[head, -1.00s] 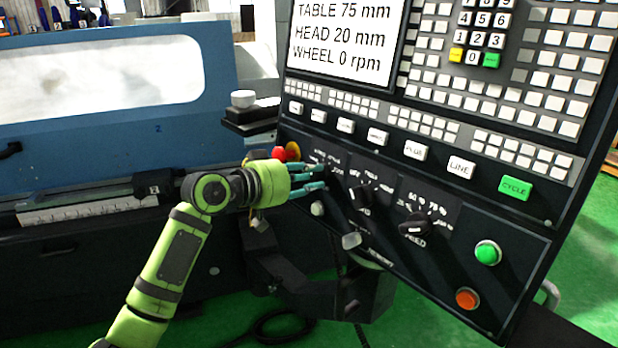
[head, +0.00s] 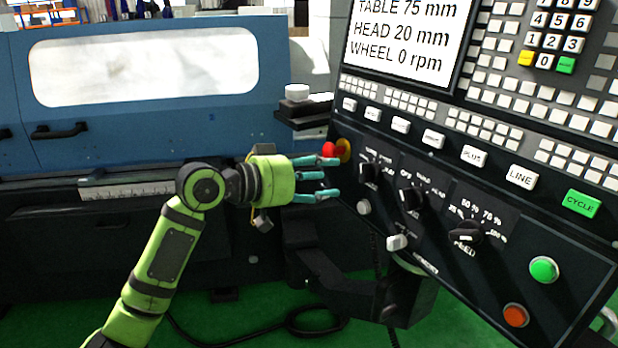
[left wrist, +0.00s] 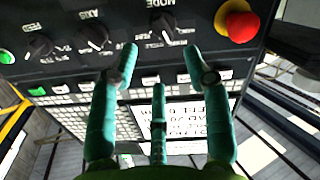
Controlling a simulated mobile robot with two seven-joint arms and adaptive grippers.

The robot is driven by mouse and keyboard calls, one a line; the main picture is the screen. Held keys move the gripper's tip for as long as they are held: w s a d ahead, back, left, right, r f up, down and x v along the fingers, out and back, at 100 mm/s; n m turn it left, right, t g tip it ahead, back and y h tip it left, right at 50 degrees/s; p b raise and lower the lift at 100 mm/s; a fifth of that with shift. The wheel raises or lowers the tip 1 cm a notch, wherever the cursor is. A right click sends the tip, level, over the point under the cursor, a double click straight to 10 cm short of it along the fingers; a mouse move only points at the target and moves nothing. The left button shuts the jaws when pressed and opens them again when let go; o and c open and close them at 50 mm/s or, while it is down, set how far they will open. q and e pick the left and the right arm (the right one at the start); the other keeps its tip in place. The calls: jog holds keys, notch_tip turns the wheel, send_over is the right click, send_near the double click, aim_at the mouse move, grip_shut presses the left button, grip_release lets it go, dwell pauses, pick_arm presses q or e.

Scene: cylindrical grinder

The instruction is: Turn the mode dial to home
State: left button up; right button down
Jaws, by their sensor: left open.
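The mode dial (head: 369,171) is the leftmost black rotary knob on the control panel, beside the red emergency button. It also shows upside down in the left wrist view (left wrist: 165,27), under the word MODE. Its position labels are too small to read, so I cannot tell its setting. My left gripper (head: 331,177) is open and empty, its teal fingers spread just left of the dial in the head view. In the left wrist view my gripper (left wrist: 162,58) has the dial ahead, between its two outer fingers, apart from them. My right gripper is not in view.
The red emergency button (head: 330,150) is close to the upper fingertip. The axis dial (head: 411,197) and feed dial (head: 466,235) sit to the right on the panel (head: 440,275). A white knob (head: 397,242) juts out below. Open space lies below my gripper.

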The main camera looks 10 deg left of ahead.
pick_arm(q)
jog(key=shift+v, duration=1.55)
jog(key=shift+d, duration=0.1)
